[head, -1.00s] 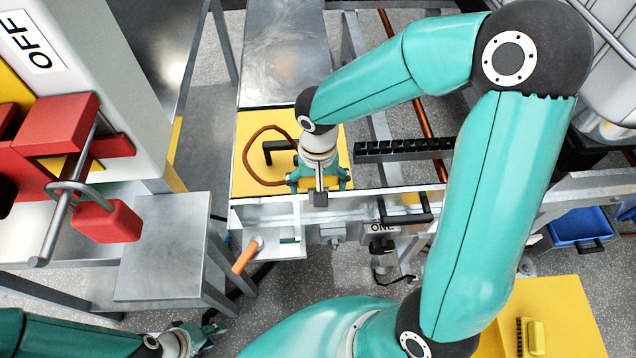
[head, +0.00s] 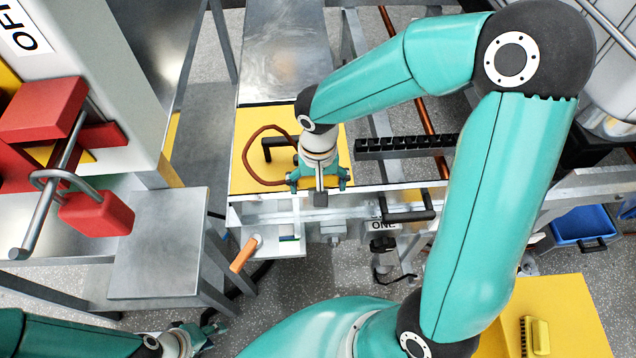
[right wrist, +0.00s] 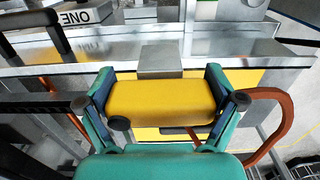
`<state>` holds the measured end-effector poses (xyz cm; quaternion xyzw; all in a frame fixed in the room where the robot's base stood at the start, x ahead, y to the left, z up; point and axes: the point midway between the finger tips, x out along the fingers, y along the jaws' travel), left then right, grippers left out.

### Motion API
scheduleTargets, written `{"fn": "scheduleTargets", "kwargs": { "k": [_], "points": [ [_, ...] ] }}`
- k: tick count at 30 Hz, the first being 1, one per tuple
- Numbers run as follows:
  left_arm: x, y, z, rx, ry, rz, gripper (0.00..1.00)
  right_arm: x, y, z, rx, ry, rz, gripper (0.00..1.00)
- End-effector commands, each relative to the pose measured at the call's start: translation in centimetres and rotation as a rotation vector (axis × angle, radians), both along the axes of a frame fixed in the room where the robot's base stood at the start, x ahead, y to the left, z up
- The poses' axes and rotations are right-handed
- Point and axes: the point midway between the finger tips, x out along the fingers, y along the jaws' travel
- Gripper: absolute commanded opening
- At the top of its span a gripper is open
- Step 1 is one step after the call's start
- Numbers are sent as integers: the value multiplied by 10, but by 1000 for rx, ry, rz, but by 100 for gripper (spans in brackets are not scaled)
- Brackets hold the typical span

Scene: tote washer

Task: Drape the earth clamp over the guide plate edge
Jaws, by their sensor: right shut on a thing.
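My right gripper (right wrist: 160,98) is shut on the earth clamp, a yellow block (right wrist: 160,102) with a grey metal flap (right wrist: 160,60) beyond it. A red-brown cable (head: 249,154) loops out to the left in the head view and also shows at the right in the right wrist view (right wrist: 284,125). In the head view the right gripper (head: 319,188) is above the long metal guide plate edge (head: 375,189). The flap overlaps that edge in the wrist view; I cannot tell whether they touch. My left gripper (head: 212,335) is low at the left, away from the clamp; its opening is unclear.
A yellow panel (head: 243,180) lies under the right gripper. A black toothed strip (head: 405,147) is to its right. An orange handle (head: 243,254) sticks out below the rail. A grey cabinet with a red padlock (head: 97,214) and a metal box (head: 150,250) stand at left.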

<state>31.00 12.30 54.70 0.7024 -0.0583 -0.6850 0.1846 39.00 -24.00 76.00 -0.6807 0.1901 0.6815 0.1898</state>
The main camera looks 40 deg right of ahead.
Motion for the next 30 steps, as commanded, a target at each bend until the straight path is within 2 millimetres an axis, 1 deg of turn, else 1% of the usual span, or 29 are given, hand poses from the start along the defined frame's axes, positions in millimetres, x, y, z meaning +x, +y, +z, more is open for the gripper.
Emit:
{"fn": "scheduleTargets", "kwargs": {
  "k": [16,30],
  "points": [
    [0,0,-2,0,0,0,40,1,0,-1,0,-2,0,33],
    [0,0,-21,0,0,0,40,1,0,-19,0,-2,0,33]
  ]
}}
